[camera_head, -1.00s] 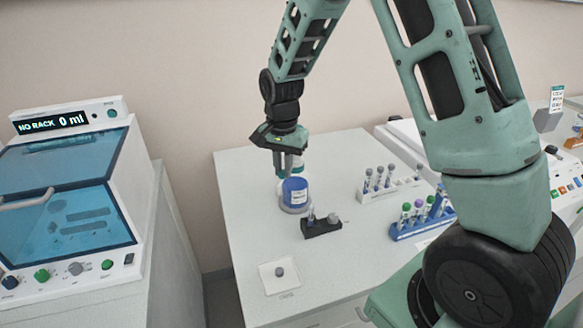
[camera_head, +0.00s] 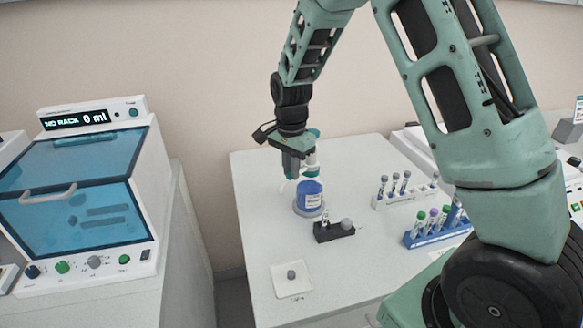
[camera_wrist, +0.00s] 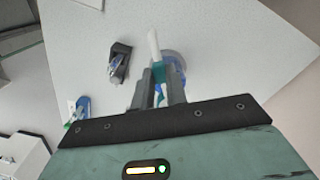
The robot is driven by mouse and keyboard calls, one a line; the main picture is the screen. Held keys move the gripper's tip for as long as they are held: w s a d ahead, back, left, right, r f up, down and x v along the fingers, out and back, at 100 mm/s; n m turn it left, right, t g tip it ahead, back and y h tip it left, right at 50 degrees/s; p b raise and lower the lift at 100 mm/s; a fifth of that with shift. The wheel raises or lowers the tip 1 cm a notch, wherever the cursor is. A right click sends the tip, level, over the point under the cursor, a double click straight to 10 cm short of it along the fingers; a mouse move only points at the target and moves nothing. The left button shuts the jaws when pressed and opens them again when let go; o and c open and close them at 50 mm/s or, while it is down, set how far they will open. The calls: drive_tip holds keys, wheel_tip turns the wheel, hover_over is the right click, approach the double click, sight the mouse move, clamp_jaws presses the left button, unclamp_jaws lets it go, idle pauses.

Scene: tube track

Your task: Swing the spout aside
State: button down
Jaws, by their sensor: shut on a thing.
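A blue bottle with a white label (camera_head: 310,198) stands on the white bench, with a white and teal dispenser top (camera_head: 312,166) above it. A white spout (camera_head: 282,186) shows at the left of my gripper (camera_head: 292,176), which is beside the dispenser top on its left. In the wrist view the spout (camera_wrist: 153,45) sticks out beyond the fingertips, and a teal part sits between the fingers. My gripper (camera_wrist: 161,75) is shut on the spout piece. The bottle (camera_wrist: 178,66) is partly hidden behind the right finger.
A dark block (camera_head: 334,232) holding a tube stands just in front of the bottle. A white rack (camera_head: 400,197) and a blue rack (camera_head: 437,236) of tubes are to the right. A white pad (camera_head: 291,281) lies at the front. Bench space left of the bottle is clear.

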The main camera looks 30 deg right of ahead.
drive_tip(key=c, duration=1.4)
unclamp_jaws()
wheel_tip(320, 180, up, 18)
drive_tip(key=b, duration=0.3)
drive_tip(key=shift+f, duration=0.25)
